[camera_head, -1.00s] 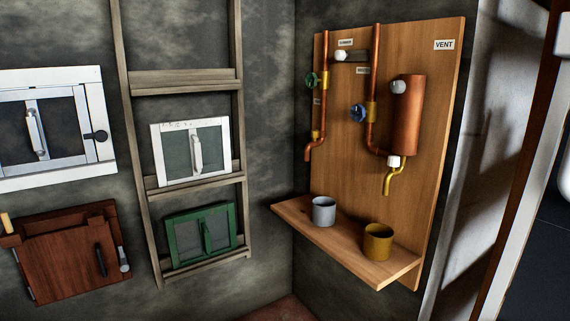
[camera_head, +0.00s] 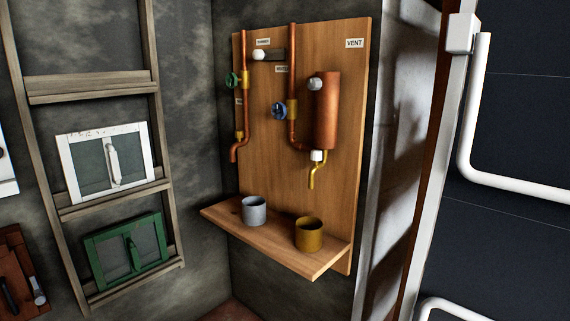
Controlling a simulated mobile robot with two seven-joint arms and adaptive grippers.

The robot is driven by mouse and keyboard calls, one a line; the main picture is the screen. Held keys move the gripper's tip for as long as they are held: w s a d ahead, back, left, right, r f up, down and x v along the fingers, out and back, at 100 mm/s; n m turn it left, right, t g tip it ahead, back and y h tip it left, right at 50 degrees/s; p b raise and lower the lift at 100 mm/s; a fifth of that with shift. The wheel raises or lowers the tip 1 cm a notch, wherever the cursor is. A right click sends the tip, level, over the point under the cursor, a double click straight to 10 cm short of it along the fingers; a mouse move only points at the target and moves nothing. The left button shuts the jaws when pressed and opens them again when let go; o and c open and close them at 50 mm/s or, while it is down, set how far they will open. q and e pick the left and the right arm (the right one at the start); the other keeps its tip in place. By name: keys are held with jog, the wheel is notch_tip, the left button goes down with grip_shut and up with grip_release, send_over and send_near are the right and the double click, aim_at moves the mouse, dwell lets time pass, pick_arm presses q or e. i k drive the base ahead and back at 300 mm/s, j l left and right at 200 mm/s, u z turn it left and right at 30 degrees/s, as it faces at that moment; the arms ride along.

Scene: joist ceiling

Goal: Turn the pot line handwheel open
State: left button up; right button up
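A wooden board (camera_head: 345,200) on the wall carries two copper pipes. The left pipe (camera_head: 243,60) has a green handwheel (camera_head: 233,80) and ends in a spout above a grey pot (camera_head: 254,211). The middle pipe (camera_head: 293,60) has a blue handwheel (camera_head: 279,110) and runs to a copper cylinder (camera_head: 326,110) with a pale knob (camera_head: 315,83). A brass spout (camera_head: 313,178) hangs below the cylinder, above a brass pot (camera_head: 309,234). Small labels sit by the pipes; I cannot read which marks the pot line. Neither of my grippers is in view.
A wooden shelf (camera_head: 290,262) juts out under the board. A wooden ladder rack (camera_head: 92,88) with a white framed panel (camera_head: 105,161) and a green one (camera_head: 126,250) stands at left. A doorway frame (camera_head: 425,200) and white rails (camera_head: 465,130) are at right.

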aim_at(279, 110)
jog(key=i+z, duration=0.55)
jog(key=z, duration=0.2)
